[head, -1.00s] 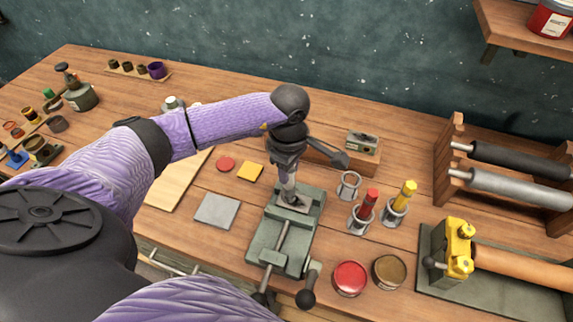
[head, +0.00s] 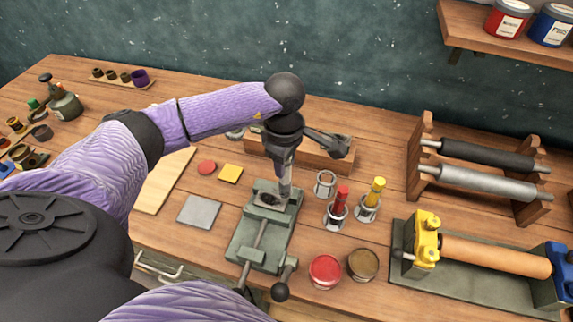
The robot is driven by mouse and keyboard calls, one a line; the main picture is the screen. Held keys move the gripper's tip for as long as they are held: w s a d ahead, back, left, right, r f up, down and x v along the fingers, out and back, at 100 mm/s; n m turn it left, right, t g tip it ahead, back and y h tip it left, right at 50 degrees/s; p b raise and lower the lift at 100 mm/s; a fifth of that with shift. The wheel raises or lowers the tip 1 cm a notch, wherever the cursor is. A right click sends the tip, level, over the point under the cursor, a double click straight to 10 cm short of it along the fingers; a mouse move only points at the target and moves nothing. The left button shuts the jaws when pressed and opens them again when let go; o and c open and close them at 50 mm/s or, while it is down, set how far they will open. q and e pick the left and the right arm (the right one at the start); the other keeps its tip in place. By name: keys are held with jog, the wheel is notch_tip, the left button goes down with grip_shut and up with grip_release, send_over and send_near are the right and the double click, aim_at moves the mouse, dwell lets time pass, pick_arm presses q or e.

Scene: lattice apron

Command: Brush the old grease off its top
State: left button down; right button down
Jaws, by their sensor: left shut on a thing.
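A grey-green vise (head: 248,250) stands near the table's front edge. A dark, roundish part or smear (head: 270,201) shows on its top at the jaw end; I cannot tell grease from metal there. My left gripper (head: 285,165) points down over the vise's far end. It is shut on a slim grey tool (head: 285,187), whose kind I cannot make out. The tool's lower end is at the right edge of the dark patch; touching or just above, I cannot tell. My right gripper is not in view.
Right of the vise stand an empty wire holder (head: 325,184), a holder with a red-handled tool (head: 340,201) and one with a yellow-handled tool (head: 375,191). A red tin (head: 325,270) and a brown tin (head: 362,265) sit near the front. A grey plate (head: 199,212) lies left.

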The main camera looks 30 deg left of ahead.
pick_arm(q)
jog(key=shift+r+p, duration=1.05)
jog(key=shift+r, duration=0.8)
